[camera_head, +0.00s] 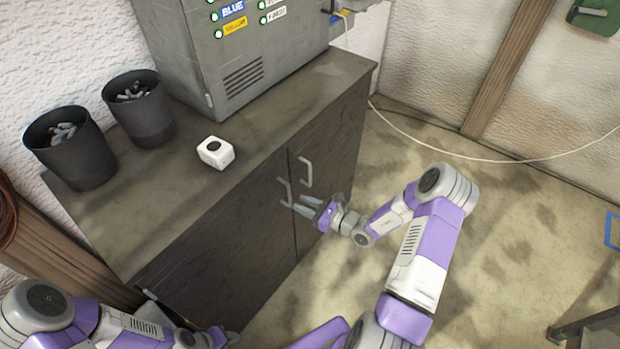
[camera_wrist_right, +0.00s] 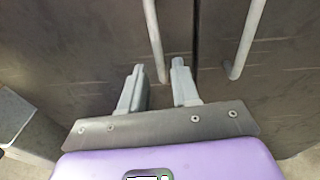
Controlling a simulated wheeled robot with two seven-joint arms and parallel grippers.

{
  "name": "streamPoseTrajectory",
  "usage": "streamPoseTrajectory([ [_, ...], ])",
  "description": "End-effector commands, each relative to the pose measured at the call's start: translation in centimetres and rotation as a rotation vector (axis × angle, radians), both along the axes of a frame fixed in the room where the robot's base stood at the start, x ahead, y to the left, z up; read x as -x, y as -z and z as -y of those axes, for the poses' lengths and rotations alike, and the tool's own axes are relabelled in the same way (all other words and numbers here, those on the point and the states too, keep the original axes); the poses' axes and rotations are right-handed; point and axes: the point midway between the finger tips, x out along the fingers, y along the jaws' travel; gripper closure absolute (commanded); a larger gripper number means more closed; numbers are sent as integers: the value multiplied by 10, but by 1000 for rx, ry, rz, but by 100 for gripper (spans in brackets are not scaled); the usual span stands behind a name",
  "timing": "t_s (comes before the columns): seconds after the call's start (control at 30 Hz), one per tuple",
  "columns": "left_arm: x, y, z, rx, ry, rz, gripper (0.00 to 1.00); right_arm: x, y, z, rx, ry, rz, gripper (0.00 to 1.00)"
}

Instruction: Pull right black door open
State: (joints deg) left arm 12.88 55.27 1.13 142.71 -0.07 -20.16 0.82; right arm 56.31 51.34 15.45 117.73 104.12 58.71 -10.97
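A dark cabinet has two closed black doors. The right black door (camera_head: 335,140) has a light bar handle (camera_head: 306,171), which also shows at the right in the right wrist view (camera_wrist_right: 245,40). The left black door (camera_head: 220,240) has a similar handle (camera_head: 285,191). My right gripper (camera_head: 299,203) is open in front of the doors, by the lower end of the left handle. In the right wrist view, the left handle's lower end (camera_wrist_right: 160,74) appears between the fingertips (camera_wrist_right: 158,66); contact cannot be told. My left gripper (camera_head: 222,338) is low at the bottom edge, its fingers unclear.
On the cabinet top (camera_head: 190,185) stand two dark bins (camera_head: 75,155) (camera_head: 145,115) with small grey pieces, a white box with a black button (camera_head: 216,153), and a grey control box (camera_head: 240,50). A white cable (camera_head: 450,151) crosses the floor. Floor right of the cabinet is mostly clear.

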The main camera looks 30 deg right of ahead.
Motion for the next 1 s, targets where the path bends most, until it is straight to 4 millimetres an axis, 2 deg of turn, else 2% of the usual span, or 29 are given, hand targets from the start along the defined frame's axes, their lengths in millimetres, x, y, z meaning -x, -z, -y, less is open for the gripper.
streamPoseTrajectory([
  [0.03, 0, 5, 0, 0, 0, 0, 57, -7, -3, 28, -21, 96, 36, 70],
  [0.1, 0, 7, 0, 0, 0, 0, 57, -12, -9, 56, -44, 195, 73, 70],
  [0.23, 0, 10, 0, 0, 0, 0, 57, -18, -16, 82, -62, 289, 112, 70],
  [0.33, 0, 12, 0, 0, 0, 0, 57, -27, -18, 84, -65, 303, 120, 70],
  [0.7, 0, 23, 0, 0, 0, 0, 57, -80, -17, 72, -65, 300, 116, 70],
  [1.0, 0, 24, 0, 0, 0, 0, 57, -90, -17, 70, -65, 301, 114, 70],
])
